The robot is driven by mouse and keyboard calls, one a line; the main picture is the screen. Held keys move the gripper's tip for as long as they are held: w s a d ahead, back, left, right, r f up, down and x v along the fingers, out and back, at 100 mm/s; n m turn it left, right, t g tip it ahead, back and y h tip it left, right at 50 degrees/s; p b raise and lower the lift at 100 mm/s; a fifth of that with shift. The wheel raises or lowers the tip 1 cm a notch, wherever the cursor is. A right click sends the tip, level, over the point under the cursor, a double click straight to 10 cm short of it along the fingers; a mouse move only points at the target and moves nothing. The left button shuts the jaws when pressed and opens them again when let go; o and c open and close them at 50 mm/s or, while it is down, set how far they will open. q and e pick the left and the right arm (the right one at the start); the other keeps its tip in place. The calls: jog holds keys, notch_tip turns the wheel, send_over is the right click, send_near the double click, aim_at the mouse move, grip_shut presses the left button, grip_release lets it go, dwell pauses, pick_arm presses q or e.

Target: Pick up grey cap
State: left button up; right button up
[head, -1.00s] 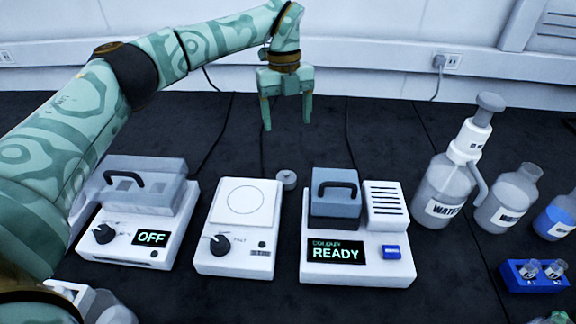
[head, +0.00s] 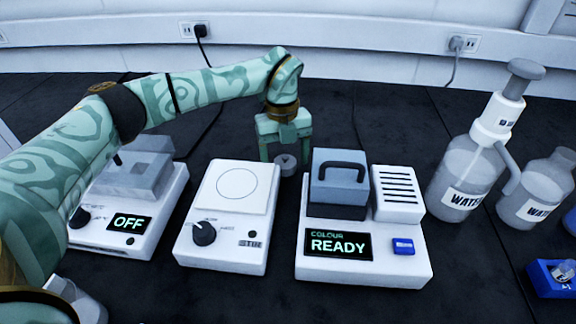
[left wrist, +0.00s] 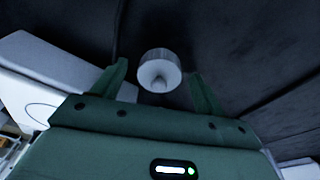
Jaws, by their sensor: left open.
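The grey cap (head: 286,164) is a small round piece on the dark bench, behind the gap between the white balance and the colour reader. My left gripper (head: 284,157) is pointed down right at the cap, one finger on each side of it in the head view. In the left wrist view the cap (left wrist: 160,70) shows its round rim and a central knob, lying between and a little beyond the fingertips of the open left gripper (left wrist: 160,78). The fingers look apart from the cap. My right gripper is not in view.
The white balance (head: 205,235) stands just left of the cap, and the colour reader (head: 400,268) with its READY screen just right. A device marked OFF (head: 150,240) is at left. Water bottles (head: 455,185) stand at right. The bench behind the cap is clear.

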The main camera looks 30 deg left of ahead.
pick_arm(q)
jog(key=shift+s+r, duration=0.1)
jog(key=c, duration=1.1)
jog(key=shift+o, duration=0.2)
jog(key=shift+r, duration=0.1)
